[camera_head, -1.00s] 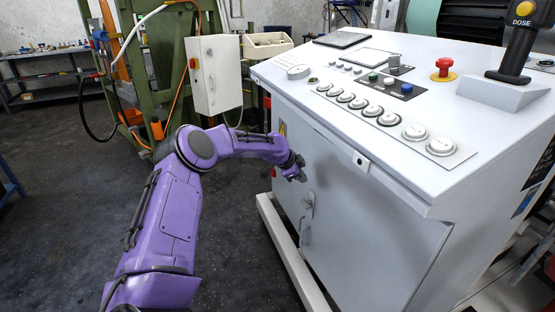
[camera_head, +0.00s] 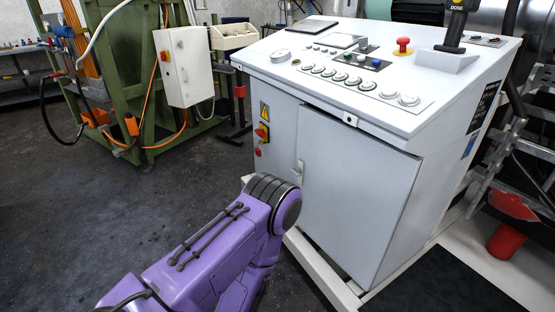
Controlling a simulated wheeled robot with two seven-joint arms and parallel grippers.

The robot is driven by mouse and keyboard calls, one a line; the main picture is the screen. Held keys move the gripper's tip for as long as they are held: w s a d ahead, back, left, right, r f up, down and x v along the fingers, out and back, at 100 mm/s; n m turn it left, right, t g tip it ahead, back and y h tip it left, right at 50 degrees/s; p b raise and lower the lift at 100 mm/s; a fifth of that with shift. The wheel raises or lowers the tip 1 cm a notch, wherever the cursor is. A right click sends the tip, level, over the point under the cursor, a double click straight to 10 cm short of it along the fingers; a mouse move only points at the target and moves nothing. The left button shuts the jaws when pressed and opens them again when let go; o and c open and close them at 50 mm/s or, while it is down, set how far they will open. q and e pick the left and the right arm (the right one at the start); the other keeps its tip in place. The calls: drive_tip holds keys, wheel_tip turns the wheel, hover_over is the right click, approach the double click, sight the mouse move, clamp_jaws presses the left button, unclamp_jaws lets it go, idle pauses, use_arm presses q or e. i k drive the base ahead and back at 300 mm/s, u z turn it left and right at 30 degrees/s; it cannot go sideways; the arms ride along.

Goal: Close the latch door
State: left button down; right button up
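The grey-white cabinet door (camera_head: 355,195) is on the front of the control console, right of centre. A small latch handle (camera_head: 299,170) sits at its left edge. A dark line runs along the door's top and right edges; I cannot tell whether the door is fully flush. My purple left arm (camera_head: 205,250) comes in from the bottom left, and its rounded joint is in front of the cabinet's lower left. The arm bends down out of the picture, so my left gripper is not visible. My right gripper is not visible either.
The console top (camera_head: 350,65) carries buttons, a red emergency button (camera_head: 403,46) and a joystick (camera_head: 456,25). A green frame (camera_head: 130,80) with a white box (camera_head: 183,65) stands at left. A red object (camera_head: 508,225) and a ladder-like rack are at right. Dark floor is clear at left.

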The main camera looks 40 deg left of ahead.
sight(356, 186)
drive_tip(key=k, duration=0.35)
drive_tip(key=u, duration=1.7)
drive_tip(key=i, duration=0.9)
drive_tip(key=z, duration=1.65)
drive_tip(key=i, duration=0.5)
